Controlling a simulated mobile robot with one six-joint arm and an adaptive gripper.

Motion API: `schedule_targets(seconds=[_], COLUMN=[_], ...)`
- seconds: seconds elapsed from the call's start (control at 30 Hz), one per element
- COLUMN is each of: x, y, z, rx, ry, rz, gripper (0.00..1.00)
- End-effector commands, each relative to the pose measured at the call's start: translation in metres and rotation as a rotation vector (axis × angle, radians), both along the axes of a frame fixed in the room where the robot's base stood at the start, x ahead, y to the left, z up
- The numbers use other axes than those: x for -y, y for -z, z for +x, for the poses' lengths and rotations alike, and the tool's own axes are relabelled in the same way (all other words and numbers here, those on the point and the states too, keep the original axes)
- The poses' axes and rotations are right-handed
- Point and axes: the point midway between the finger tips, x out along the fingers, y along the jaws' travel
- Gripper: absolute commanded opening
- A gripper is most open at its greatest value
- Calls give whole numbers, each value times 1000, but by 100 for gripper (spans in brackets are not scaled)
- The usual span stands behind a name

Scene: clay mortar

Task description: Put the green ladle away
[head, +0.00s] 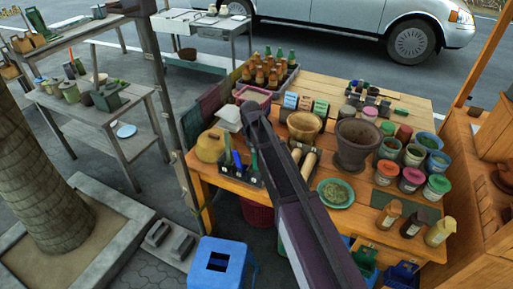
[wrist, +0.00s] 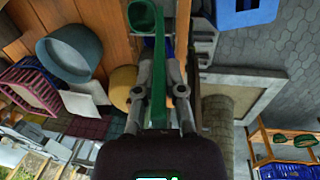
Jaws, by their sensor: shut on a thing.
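In the wrist view, a green ladle (wrist: 157,55) is between the two fingers of my gripper (wrist: 158,72). The gripper is shut on its handle, and the ladle's round bowl shows beyond the fingertips at the top of the picture. In the head view my dark arm crosses the middle of the wooden table (head: 410,104) and hides much of the gripper. A green strip shows just left of the arm beside a dark caddy (head: 238,176) with blue-handled tools. I cannot tell whether that strip is the held ladle.
A yellow round pot (head: 210,146) stands at the table's left edge, left of the caddy. A brown mortar (head: 357,143), a wooden bowl (head: 304,126) and a green plate (head: 335,193) are right of the arm. A blue stool (head: 222,264) stands in front on the ground.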

Motion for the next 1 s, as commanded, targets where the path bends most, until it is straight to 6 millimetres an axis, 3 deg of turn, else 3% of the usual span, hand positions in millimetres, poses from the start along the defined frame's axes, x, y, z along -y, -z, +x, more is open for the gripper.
schedule_targets(seconds=[0.6,1.0], x=[-1,-1], y=[47,62], z=[0,0], rx=[0,0], ry=[-1,-2], rz=[0,0], gripper=[0,0])
